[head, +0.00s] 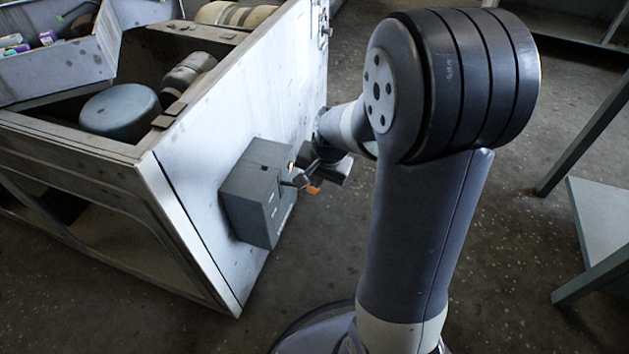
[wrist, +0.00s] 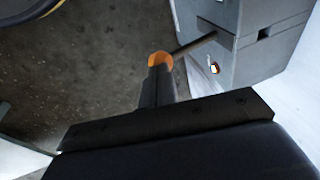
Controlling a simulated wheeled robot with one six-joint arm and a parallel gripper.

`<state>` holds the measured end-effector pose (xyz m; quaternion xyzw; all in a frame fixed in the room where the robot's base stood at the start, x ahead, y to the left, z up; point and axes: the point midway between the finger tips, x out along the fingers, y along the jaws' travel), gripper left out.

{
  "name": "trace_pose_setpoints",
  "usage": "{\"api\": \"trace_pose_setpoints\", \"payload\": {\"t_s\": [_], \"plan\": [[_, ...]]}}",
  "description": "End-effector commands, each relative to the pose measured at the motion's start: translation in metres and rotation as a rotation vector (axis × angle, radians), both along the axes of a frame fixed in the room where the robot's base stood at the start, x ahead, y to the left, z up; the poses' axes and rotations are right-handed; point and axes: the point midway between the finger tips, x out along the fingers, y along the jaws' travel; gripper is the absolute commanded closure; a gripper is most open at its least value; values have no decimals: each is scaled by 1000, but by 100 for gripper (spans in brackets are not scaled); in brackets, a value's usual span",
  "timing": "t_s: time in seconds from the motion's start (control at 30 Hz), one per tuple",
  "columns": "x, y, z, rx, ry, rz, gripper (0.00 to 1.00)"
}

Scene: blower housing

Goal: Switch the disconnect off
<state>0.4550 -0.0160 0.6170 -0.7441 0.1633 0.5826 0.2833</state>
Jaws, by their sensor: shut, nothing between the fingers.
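The disconnect is a grey box (head: 255,200) on the white side panel of the housing. It also shows at the upper right of the wrist view (wrist: 262,45). A dark lever rod (wrist: 196,43) sticks out from its face towards an orange end piece (wrist: 160,60). The orange piece also shows in the head view (head: 313,190). My gripper (head: 312,176) is at the front of the box, its fingers (wrist: 157,84) shut and right at the orange piece. I cannot tell whether they touch it. The fingers partly hide the lever's end.
The white panel (head: 205,140) runs close behind the box. The open housing holds a blue-grey round motor (head: 120,110). A grey bench or shelf (head: 605,225) stands at the right.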

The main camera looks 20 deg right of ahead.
Motion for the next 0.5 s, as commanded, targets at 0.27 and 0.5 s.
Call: {"api": "trace_pose_setpoints", "payload": {"t_s": [0.27, 0.5], "plan": [[-3, -7, -39, 30, -18, 0, 100], [-5, -9, -73, 29, -17, 1, 100]]}}
